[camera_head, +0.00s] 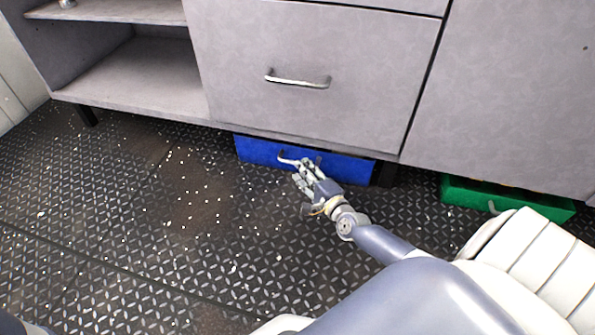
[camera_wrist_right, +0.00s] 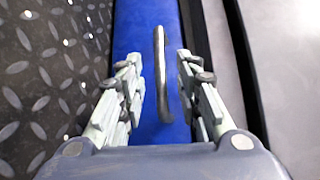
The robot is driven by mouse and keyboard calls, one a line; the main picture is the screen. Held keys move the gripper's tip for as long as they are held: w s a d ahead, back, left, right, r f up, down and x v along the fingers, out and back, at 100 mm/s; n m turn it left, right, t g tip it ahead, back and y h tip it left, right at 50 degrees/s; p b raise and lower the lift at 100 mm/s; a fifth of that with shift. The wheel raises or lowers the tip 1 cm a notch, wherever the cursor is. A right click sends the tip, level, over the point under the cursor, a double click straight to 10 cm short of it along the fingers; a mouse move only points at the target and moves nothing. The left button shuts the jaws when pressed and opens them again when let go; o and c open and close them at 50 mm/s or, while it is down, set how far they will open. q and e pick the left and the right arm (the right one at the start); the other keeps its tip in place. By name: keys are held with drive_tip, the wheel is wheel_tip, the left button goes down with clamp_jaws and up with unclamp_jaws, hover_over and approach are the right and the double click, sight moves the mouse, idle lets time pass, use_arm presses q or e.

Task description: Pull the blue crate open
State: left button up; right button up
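The blue crate (camera_head: 258,151) sits on the floor under the grey cabinet, with its front face showing below the cabinet's bottom edge. Its metal handle (camera_wrist_right: 162,75) is on the front face. My right gripper (camera_head: 300,165) is at the crate's front, by the handle. In the right wrist view my right gripper (camera_wrist_right: 158,68) is open, with one finger on each side of the handle and a gap to both. The blue face (camera_wrist_right: 130,30) fills the space between the fingers there. My left gripper is not in view.
The cabinet drawer (camera_head: 350,40) with a metal handle (camera_head: 298,79) is above the crate. A green crate (camera_head: 520,200) is under the cabinet at the right. Open shelves (camera_head: 135,75) stand at the left.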

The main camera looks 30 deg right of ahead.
drive_tip(key=w, duration=0.2)
drive_tip(key=w+b, duration=0.1)
drive_tip(key=shift+w+d+f, duration=0.15)
drive_tip(key=shift+w+f, duration=0.1)
drive_tip(key=shift+w, duration=0.05)
clamp_jaws()
